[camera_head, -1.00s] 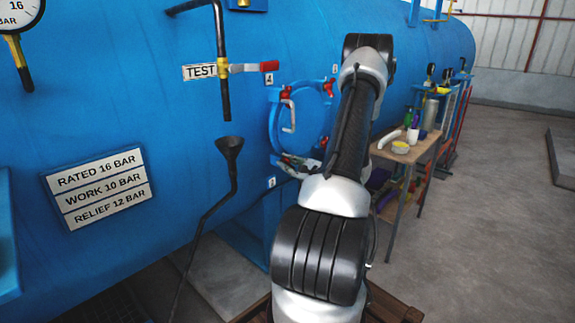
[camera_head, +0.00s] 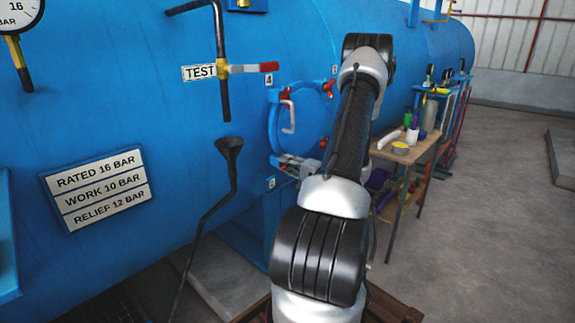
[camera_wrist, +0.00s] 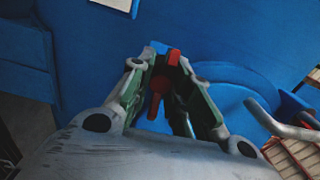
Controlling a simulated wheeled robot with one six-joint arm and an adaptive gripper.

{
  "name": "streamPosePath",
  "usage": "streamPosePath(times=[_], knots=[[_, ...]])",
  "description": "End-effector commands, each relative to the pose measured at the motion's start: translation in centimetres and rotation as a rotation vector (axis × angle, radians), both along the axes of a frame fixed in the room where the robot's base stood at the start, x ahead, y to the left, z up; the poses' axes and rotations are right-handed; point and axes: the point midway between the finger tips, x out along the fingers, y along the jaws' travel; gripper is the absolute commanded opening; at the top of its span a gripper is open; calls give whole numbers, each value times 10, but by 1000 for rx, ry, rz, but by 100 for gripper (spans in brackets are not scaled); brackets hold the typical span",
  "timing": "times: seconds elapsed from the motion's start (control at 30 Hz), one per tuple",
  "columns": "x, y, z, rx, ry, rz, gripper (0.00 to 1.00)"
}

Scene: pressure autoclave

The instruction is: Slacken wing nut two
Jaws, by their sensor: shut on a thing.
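The round blue hatch (camera_head: 291,120) on the vessel's side carries red wing nuts, with one at its upper left (camera_head: 285,94) and one at its upper right (camera_head: 329,88). My gripper (camera_head: 291,162) is at the hatch's lower left edge, partly hidden by my arm. In the wrist view, my gripper (camera_wrist: 160,66) has its fingers on either side of a red wing nut (camera_wrist: 158,86) and is shut on it. The number plate (camera_head: 271,183) below is too small to read surely.
A funnel with a bent drain pipe (camera_head: 229,150) stands left of the hatch. The test valve's red-tipped handle (camera_head: 268,67) juts out above. A wooden trolley (camera_head: 411,154) with bottles and a yellow tub stands at right. Open floor lies further right.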

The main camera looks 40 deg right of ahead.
Motion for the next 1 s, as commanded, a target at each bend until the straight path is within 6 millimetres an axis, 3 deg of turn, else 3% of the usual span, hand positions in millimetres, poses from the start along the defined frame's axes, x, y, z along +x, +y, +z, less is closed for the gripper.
streamPosePath(times=[0.7,1.0], knots=[[-1,2,0,-665,-48,2,0],[-1,2,0,-873,-63,3,0]])
